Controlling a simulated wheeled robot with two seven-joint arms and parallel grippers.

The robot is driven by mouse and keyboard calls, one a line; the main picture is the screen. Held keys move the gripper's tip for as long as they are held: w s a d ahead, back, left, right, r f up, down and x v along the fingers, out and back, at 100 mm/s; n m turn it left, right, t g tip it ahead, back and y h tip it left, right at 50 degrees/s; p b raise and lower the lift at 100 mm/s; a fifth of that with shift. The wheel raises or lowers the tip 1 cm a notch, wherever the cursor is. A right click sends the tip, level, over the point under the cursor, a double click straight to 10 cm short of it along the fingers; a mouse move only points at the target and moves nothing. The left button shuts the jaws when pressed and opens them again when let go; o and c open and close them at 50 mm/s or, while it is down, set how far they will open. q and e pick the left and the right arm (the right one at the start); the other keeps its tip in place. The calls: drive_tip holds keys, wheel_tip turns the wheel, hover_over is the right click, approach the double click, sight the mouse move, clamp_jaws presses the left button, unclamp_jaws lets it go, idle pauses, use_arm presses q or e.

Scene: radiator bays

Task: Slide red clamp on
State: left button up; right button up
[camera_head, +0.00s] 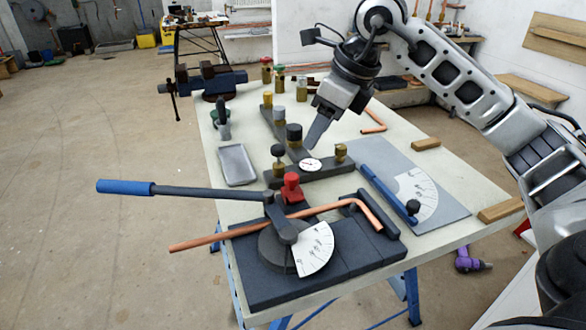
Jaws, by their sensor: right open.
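The red clamp (291,187) stands upright just behind the copper pipe (240,232), close to the pipe bender's pivot. I cannot tell whether it touches the pipe. The pipe lies across the bender's dark base (345,253) and bends near its right end. The bender's blue-handled lever (125,187) points left, and a white angle dial (314,249) sits at its front. My right gripper (320,132) points down over the dark T-shaped bar, behind and right of the red clamp and apart from it. It is open, and nothing shows in it. My left gripper is out of view.
A blue-edged angle plate (440,205) and wooden blocks (501,209) lie right. A vise (212,80) is at the back left.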

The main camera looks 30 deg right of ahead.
sight(293, 176)
drive_tip(key=x, duration=1.2)
drive_tip(key=shift+a+p, duration=0.2)
drive_tip(key=shift+p, duration=0.15)
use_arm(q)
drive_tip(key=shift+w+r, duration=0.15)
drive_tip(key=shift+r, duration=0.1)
